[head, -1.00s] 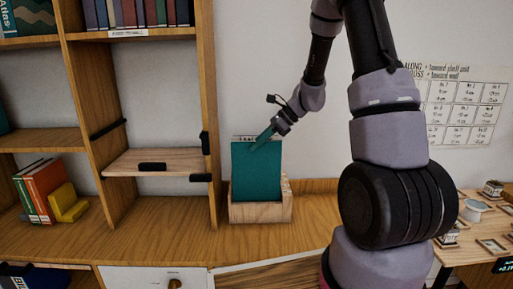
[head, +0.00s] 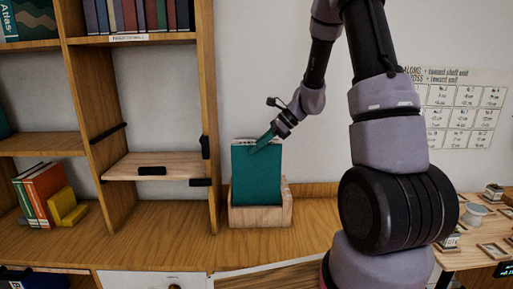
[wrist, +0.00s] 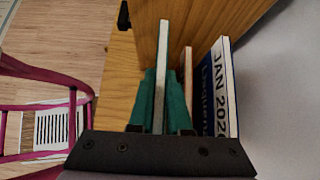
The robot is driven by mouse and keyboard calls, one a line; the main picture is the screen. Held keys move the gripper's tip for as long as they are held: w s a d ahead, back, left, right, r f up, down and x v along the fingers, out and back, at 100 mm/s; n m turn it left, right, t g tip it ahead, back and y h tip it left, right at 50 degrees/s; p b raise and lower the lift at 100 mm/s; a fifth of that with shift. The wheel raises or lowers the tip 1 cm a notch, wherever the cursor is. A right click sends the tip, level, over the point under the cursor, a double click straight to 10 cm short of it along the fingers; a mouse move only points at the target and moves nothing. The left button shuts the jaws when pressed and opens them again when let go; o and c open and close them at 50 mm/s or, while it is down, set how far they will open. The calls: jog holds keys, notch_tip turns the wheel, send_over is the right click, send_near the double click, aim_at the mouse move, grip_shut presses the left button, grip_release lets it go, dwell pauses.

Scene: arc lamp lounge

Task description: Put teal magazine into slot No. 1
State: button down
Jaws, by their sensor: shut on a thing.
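The teal magazine (head: 256,178) stands upright at the wooden magazine holder (head: 262,217), its lower edge hidden behind the holder's low front wall. My gripper (head: 264,141) is at its top edge, coming from the upper right. In the wrist view my gripper (wrist: 161,112) has its teal fingers on both sides of a pale, edge-on magazine (wrist: 162,60), shut on it. Slot numbers cannot be read.
The wooden shelf unit (head: 213,100) rises just left of the holder, with a small black-clipped shelf board (head: 160,166). Books and a yellow bookend (head: 68,205) stand farther left. The counter right of the holder is clear up to my arm. A wall lies close behind.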

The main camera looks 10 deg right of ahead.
notch_tip(320, 180, down, 8)
dwell(3.5)
jog(key=c, duration=0.8)
grip_release()
jog(key=shift+f, duration=0.1)
jog(key=v, duration=1)
jog(key=shift+s+d+r, duration=0.1)
jog(key=shift+d+r, duration=0.15)
jog(key=shift+d, duration=0.05)
jog(key=s+r+n+t+h, duration=0.1)
jog(key=s+r+n+h, duration=0.1)
jog(key=s+r+n, duration=0.3)
jog(key=s+a+r+n+t+h, duration=0.1)
jog(key=s+r+n+t+h, duration=0.1)
jog(key=s+r+n, duration=0.3)
jog(key=s+a+r+n+t+h, duration=0.1)
jog(key=s+r+n+t+h, duration=0.1)
jog(key=s+r+n, duration=0.4)
jog(key=shift+s+r+h, duration=0.3)
jog(key=shift+s+r, duration=1.05)
jog(key=shift+r, duration=0.2)
jog(key=shift+s+r+h, duration=0.3)
jog(key=shift+s+r, duration=1.1)
jog(key=shift+r, duration=0.15)
